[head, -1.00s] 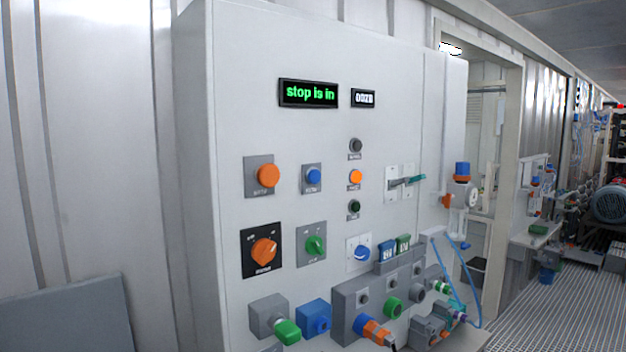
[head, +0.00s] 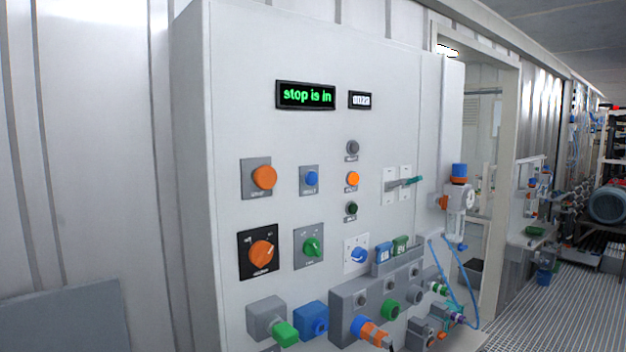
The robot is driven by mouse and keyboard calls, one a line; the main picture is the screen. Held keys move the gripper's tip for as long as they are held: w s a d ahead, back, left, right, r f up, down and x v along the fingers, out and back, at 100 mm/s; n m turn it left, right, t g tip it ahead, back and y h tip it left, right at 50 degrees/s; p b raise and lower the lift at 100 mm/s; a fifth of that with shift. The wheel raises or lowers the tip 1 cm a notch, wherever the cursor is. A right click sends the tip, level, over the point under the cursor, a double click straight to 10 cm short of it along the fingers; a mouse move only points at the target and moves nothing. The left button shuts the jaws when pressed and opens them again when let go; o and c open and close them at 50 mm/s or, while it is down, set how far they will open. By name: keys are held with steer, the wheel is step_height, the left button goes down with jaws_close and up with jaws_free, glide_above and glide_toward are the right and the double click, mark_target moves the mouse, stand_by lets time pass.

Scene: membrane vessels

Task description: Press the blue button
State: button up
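The blue button (head: 311,179) is a small round knob on a grey square plate, in the upper middle of the white control panel (head: 228,120). It stands between a larger orange button (head: 264,178) on the left and a small orange button (head: 353,179) on the right. Nothing covers it. A blue rotary knob (head: 359,255) on a white plate sits lower right. A green-lettered display (head: 306,95) at the top reads "stop is in". My gripper is not in view.
Orange (head: 262,254) and green (head: 313,247) selectors sit below the buttons. Connector boxes (head: 267,318) and plugs stick out along the panel's lower part. A teal-handled lever (head: 411,181) juts out at the right. Grated floor (head: 540,300) lies open at the right.

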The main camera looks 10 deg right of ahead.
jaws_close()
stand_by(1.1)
